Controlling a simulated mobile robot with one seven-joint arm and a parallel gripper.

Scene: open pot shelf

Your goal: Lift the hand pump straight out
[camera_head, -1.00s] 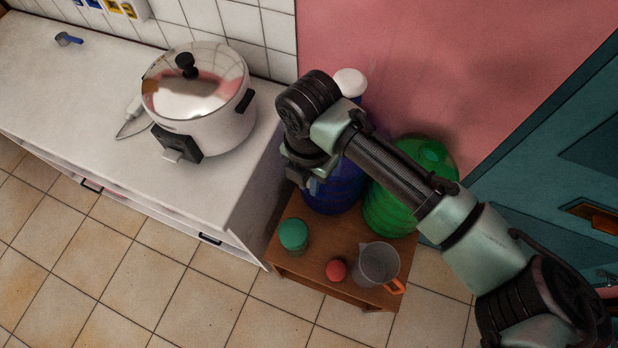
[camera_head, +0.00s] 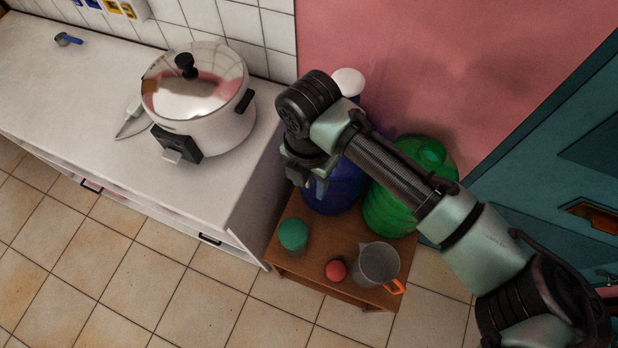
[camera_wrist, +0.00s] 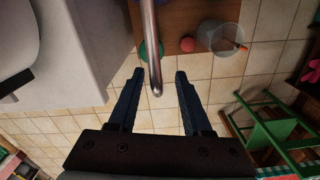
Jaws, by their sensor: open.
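The hand pump shows its white top (camera_head: 349,81) behind my arm in the head view, above a blue bottle (camera_head: 335,190). My arm hides the middle of the pump and part of the bottle. In the wrist view a shiny metal tube, apparently the pump's spout (camera_wrist: 149,45), comes down from the top edge and ends in a rounded tip. My gripper (camera_wrist: 160,74) is open, with one dark finger on each side of the tube's lower end in the picture. I see no contact; the depth between them is unclear. In the head view my gripper (camera_head: 317,188) hangs in front of the bottle.
A green bottle (camera_head: 388,208) stands right of the blue one. The low wooden shelf (camera_head: 310,263) also holds a green-lidded jar (camera_head: 293,235), a red ball (camera_head: 336,271) and a clear jug (camera_head: 376,263) with an orange handle. A white counter (camera_head: 70,110) with a cooker (camera_head: 205,105) is on the left.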

